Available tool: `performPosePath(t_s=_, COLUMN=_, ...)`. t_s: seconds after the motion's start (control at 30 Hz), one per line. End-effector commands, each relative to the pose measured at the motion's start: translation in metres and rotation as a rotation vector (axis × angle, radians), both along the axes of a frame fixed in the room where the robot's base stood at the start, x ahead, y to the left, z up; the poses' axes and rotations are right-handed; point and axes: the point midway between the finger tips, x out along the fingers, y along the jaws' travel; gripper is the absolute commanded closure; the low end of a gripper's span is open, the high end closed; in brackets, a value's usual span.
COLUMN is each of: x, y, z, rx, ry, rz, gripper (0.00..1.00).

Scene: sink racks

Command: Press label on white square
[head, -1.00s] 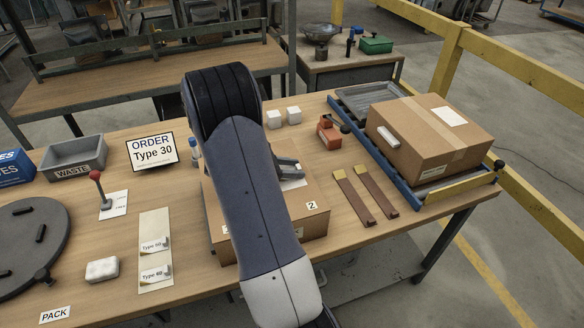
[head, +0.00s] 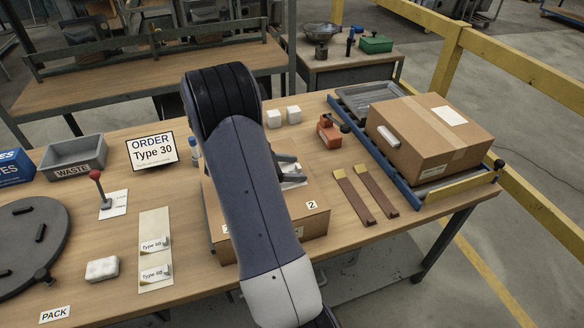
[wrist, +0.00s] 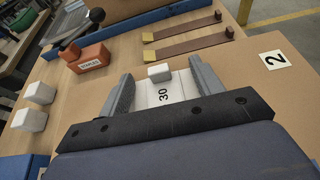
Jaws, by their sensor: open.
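A white label printed "30" (wrist: 164,96) with a small white block-like tab (wrist: 159,72) lies on the top of a cardboard box. The box (wrist: 250,95) has a "2" marker and also shows in the head view (head: 312,222). My gripper (wrist: 160,80) is open, with one grey finger on each side of the label and its tab, apart from the tab. In the head view my arm hides most of the gripper; a white patch (head: 293,183) shows beside the fingers. I cannot tell the white square's edges from the label.
A taped carton (head: 430,135) stands on a blue-edged conveyor at the right. A card with other type labels (head: 155,250) lies at the left.

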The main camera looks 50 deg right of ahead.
Motion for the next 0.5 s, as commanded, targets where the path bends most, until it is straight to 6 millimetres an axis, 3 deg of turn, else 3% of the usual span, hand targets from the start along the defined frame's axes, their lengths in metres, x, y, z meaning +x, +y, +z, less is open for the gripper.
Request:
performPosePath(t_s=0.23, x=0.005, y=0.008, z=0.004, rx=-0.002, ry=-0.001, rz=0.002, gripper=0.38)
performPosePath(t_s=0.5, x=0.029, y=0.050, z=0.023, rx=-0.001, ry=-0.003, rz=0.005, gripper=0.38)
